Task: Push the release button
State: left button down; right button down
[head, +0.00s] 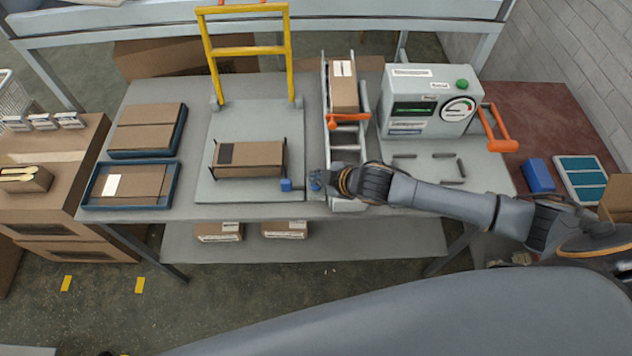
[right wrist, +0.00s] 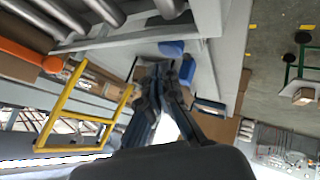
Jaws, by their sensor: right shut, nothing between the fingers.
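My right gripper (head: 315,182) is shut and empty, just right of the block with a small gap in the head view. In the right wrist view, its dark fingers (right wrist: 165,82) reach towards blue shapes near the table edge; contact cannot be told. No label shows which one is the release button. My left gripper is out of view.
A cardboard box (head: 250,160) lies on the plate between thin dark posts. The yellow frame (head: 249,50) rises at the back of the plate. A roller track (head: 347,145) with an orange handle stands behind my right gripper. Two blue trays (head: 112,205) (head: 146,152) hold cartons at left.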

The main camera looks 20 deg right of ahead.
aim_at(318, 186)
jog(key=shift+f, duration=0.1)
jog(key=shift+f, duration=0.3)
jog(key=shift+f+b, duration=0.3)
jog(key=shift+f, duration=0.3)
dwell(0.8)
jog(key=shift+r, duration=0.1)
jog(key=shift+r+p, duration=0.9)
jog(key=shift+p, duration=0.2)
notch_tip(318, 186, up, 5)
jog(key=p, duration=0.5)
